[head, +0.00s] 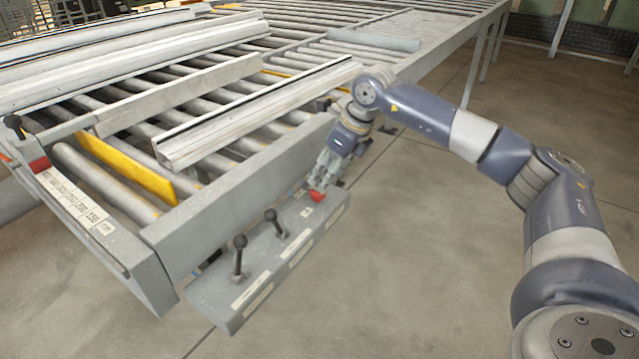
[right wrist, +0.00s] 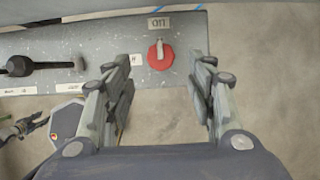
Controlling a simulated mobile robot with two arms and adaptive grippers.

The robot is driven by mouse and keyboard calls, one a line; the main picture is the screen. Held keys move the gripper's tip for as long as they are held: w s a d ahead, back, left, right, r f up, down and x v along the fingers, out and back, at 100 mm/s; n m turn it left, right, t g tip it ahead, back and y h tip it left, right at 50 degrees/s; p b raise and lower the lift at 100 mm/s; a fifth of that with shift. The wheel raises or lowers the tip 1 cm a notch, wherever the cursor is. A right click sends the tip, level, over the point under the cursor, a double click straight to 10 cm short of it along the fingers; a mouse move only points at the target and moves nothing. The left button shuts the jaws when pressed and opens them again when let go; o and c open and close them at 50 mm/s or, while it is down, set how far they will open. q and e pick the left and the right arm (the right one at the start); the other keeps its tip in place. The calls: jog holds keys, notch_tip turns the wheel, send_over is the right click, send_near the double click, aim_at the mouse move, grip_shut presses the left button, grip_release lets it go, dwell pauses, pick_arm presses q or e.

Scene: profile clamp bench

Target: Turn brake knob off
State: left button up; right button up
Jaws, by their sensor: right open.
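The brake knob is a red round knob with a pale grip bar (right wrist: 161,56); in the head view it shows as a small red patch (head: 317,196) at the far right end of the grey control panel (head: 226,297). My right gripper (head: 323,184) is just above the knob in the head view, partly covering it. In the right wrist view my right gripper (right wrist: 165,80) is open, with one finger on each side of the knob. Whether the fingers touch it, I cannot tell.
Two black-knobbed levers (head: 239,243) (head: 271,216) stand on the same panel. The roller bench (head: 230,190) behind it carries long pale profiles (head: 250,115). A yellow bar (head: 125,168) lies among the rollers. The floor (head: 420,260) in front is clear.

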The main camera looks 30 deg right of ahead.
aim_at(317, 195)
jog(key=x, duration=0.3)
jog(key=shift+w+f, duration=0.2)
jog(key=shift+f, duration=0.05)
jog(key=shift+x, duration=1.05)
jog(key=shift+f, duration=0.1)
jog(key=shift+w, duration=0.1)
pick_arm(q)
jog(key=shift+w+d+r, duration=0.1)
jog(key=shift+w+r, duration=0.3)
jog(key=shift+w, duration=0.05)
pick_arm(e)
jog(key=c, duration=1)
